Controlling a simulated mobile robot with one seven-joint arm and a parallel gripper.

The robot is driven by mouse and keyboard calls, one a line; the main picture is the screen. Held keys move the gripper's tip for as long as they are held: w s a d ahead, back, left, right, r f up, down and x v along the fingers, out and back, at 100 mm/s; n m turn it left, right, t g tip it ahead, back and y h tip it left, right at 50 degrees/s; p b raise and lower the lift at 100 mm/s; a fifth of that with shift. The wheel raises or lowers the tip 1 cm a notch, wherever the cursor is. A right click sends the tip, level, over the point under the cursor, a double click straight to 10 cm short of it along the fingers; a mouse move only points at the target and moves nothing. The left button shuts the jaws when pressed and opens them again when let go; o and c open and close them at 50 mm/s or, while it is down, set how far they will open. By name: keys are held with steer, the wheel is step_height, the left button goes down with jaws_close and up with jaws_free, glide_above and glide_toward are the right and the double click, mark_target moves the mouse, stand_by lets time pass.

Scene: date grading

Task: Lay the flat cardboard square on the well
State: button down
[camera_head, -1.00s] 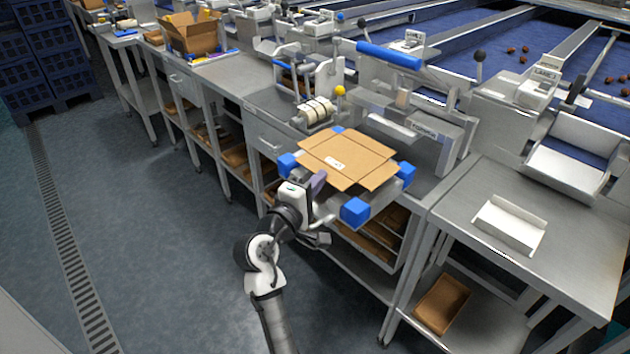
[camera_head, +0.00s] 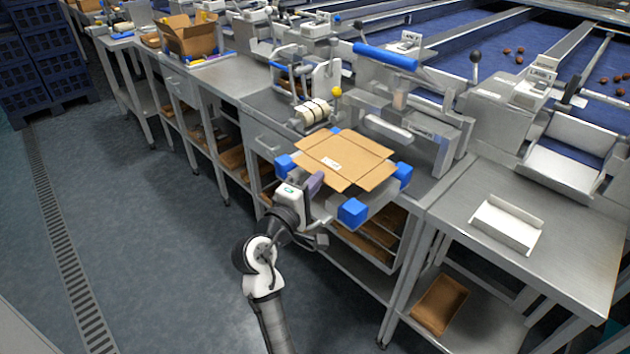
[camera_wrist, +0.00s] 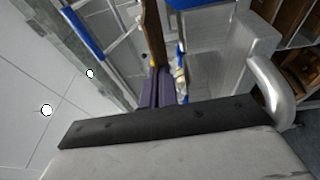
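The flat cardboard square (camera_head: 345,160) is tan with creased flaps and a small white label. In the head view it lies roughly level over the well, a metal stand with blue corner blocks (camera_head: 352,211). The square covers the well's middle; whether it touches the well or hovers just above, I cannot tell. My gripper (camera_head: 318,184) is at the square's near left edge. In the wrist view, the purple fingers (camera_wrist: 156,88) are closed around the cardboard, which shows edge-on as a brown strip (camera_wrist: 153,35) between them.
A roller with pale bands (camera_head: 313,111) and a yellow-knobbed lever stand behind the well. A metal machine (camera_head: 415,125) is at its back right. The right table holds a white tray (camera_head: 507,226). An open carton (camera_head: 190,36) stands far left.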

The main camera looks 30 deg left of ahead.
steer(key=shift+f, duration=0.75)
steer(key=c, duration=1.6)
jaws_free()
steer(key=shift+s+f+b, duration=0.1)
steer(key=shift+f+b, duration=0.3)
steer(key=shift+f, duration=0.15)
steer(key=shift+s+a, duration=0.45)
steer(key=shift+s, duration=0.55)
steer(key=shift+s+a+f, duration=0.1)
steer(key=shift+s+a, duration=0.1)
steer(key=shift+a, duration=0.1)
steer(key=shift+s+a+r, duration=0.15)
steer(key=shift+s+a, duration=0.05)
steer(key=shift+s, duration=0.6)
steer(key=shift+s+a+r, duration=0.15)
steer(key=shift+s+a, duration=0.1)
steer(key=shift+s, duration=0.55)
steer(key=shift+s+a+r, duration=0.15)
steer(key=shift+s+a, duration=0.05)
steer(key=shift+s, duration=0.6)
